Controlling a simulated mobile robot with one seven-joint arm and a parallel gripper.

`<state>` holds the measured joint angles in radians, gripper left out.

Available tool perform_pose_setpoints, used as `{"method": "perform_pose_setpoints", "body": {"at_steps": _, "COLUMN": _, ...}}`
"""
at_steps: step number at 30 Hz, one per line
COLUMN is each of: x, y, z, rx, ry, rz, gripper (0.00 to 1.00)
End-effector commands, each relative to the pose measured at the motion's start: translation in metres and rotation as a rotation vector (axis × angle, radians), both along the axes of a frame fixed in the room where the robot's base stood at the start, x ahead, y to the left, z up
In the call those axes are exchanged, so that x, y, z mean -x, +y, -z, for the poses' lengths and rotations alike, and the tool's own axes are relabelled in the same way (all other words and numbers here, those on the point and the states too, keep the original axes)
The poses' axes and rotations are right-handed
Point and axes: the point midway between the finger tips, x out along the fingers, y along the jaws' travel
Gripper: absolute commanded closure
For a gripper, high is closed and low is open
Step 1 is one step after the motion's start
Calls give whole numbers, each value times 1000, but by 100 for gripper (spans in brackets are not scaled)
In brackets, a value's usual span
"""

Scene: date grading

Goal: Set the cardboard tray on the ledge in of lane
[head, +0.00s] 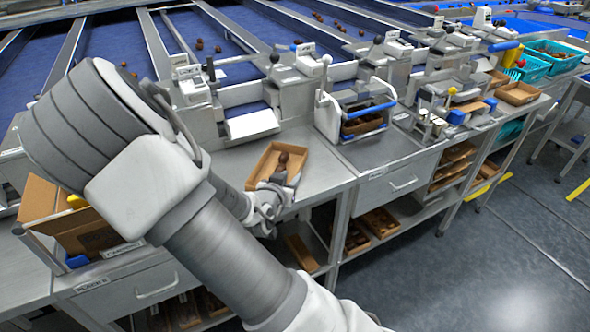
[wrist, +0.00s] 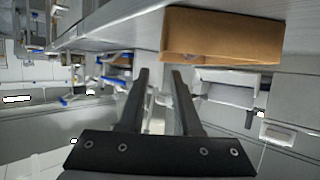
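The cardboard tray (head: 262,164) is an open, shallow brown box on the grey bench top, near its front edge. A dark brown lump (head: 283,157), perhaps a date, shows inside it. My gripper (head: 281,187) is at the tray's near side in the head view. In the wrist view my gripper (wrist: 161,72) has two dark fingers apart, with nothing seen between them. The cardboard tray (wrist: 222,36) is above and to the right of the fingertips there; contact cannot be told. A white sloped plate (head: 252,123) at a lane's end lies behind the tray; which part is the ledge is unclear.
A metal unit with a blue handle (head: 366,110) stands right of the tray. A larger cardboard box (head: 62,212) is at the left. Shelves below the bench hold several brown trays (head: 378,222). Bare bench top (head: 322,165) lies right of the tray.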

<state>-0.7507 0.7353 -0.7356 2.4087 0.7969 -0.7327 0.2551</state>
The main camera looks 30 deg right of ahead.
Motion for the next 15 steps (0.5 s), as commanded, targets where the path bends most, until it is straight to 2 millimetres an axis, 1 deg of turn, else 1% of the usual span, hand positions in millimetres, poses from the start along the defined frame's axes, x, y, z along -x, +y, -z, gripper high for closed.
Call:
{"method": "perform_pose_setpoints", "body": {"at_steps": 1, "x": 6, "y": 7, "z": -5, "rx": -1, "ry": 1, "rz": -3, "gripper": 67}}
{"method": "perform_pose_setpoints", "body": {"at_steps": 3, "x": 13, "y": 13, "z": -9, "rx": -1, "ry": 2, "rz": -2, "gripper": 67}}
{"method": "perform_pose_setpoints", "body": {"at_steps": 8, "x": 23, "y": 21, "z": -13, "rx": 0, "ry": 2, "rz": -2, "gripper": 67}}
{"method": "perform_pose_setpoints", "body": {"at_steps": 11, "x": 25, "y": 25, "z": -13, "rx": -21, "ry": 10, "rz": -2, "gripper": 67}}
{"method": "perform_pose_setpoints", "body": {"at_steps": 14, "x": 26, "y": 32, "z": -8, "rx": -90, "ry": 43, "rz": -12, "gripper": 67}}
{"method": "perform_pose_setpoints", "body": {"at_steps": 15, "x": 27, "y": 37, "z": -5, "rx": -131, "ry": 62, "rz": -22, "gripper": 67}}
